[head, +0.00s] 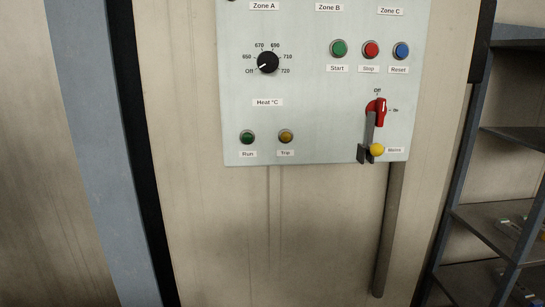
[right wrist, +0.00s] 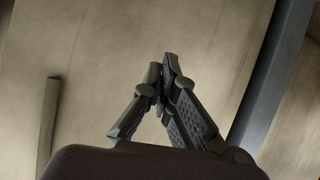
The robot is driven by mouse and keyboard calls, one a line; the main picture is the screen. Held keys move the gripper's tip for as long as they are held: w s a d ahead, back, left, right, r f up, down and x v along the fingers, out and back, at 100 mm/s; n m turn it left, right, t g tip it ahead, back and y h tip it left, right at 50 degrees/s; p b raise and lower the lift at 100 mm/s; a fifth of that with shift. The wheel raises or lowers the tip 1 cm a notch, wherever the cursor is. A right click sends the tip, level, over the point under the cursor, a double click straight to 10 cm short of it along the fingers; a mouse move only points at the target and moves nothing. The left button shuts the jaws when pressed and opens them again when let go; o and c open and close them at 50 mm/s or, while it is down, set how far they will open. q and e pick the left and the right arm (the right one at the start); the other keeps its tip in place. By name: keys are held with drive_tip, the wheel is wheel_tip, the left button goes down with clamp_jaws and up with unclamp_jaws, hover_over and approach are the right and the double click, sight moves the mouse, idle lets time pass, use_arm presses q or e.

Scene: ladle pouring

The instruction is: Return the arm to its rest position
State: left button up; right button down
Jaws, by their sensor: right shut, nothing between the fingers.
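My right gripper (right wrist: 165,70) shows in the right wrist view with its two dark fingertips together. It is shut and empty, with a plain beige wall behind it. It touches nothing that I can see. Neither of my grippers shows in the head view, and my left gripper is not in view.
A pale control panel (head: 315,120) hangs on the beige wall in the head view. It carries a black heat dial (head: 268,62), several buttons and a red rotary switch (head: 380,110). A pipe (head: 389,235) runs below it. Grey shelves (head: 500,215) stand at the right.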

drive_tip(key=s+d+f+g, duration=0.1)
drive_tip(key=s+f+g, duration=0.3)
drive_tip(key=s, duration=0.8)
drive_tip(key=s+d+f+g+h, duration=0.1)
drive_tip(key=s+d+f+g, duration=0.1)
drive_tip(key=s+f, duration=0.6)
drive_tip(key=s+d+f+g+h, duration=0.1)
drive_tip(key=s+f+g, duration=0.4)
drive_tip(key=s, duration=1.3)
drive_tip(key=shift+s+d+f+m+g, duration=0.3)
drive_tip(key=shift+d+f+m, duration=0.15)
drive_tip(key=shift+f, duration=0.4)
